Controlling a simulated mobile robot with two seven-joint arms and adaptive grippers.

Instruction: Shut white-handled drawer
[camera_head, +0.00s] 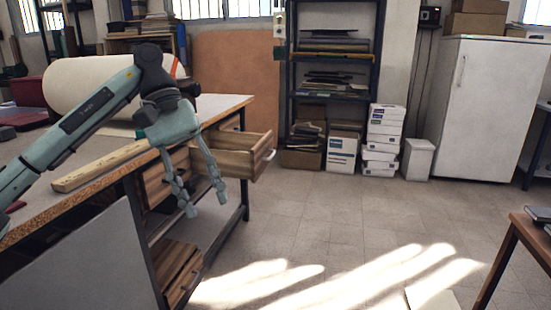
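The wooden drawer (240,161) juts out from under the right side of the workbench, pulled open. Its white handle (270,155) is on its outer right face. My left gripper (206,206) points down with its two fingers spread apart and nothing between them. In the picture it overlaps the left part of the drawer, left of the handle. I cannot tell whether it touches the drawer. My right gripper is out of view.
The workbench (222,107) carries a wooden plank (100,166) and a large pale roll (90,82). Another wooden drawer (180,275) sits low under the bench. The floor (340,215) right of the open drawer is clear. A brown table (516,246) stands at the right edge.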

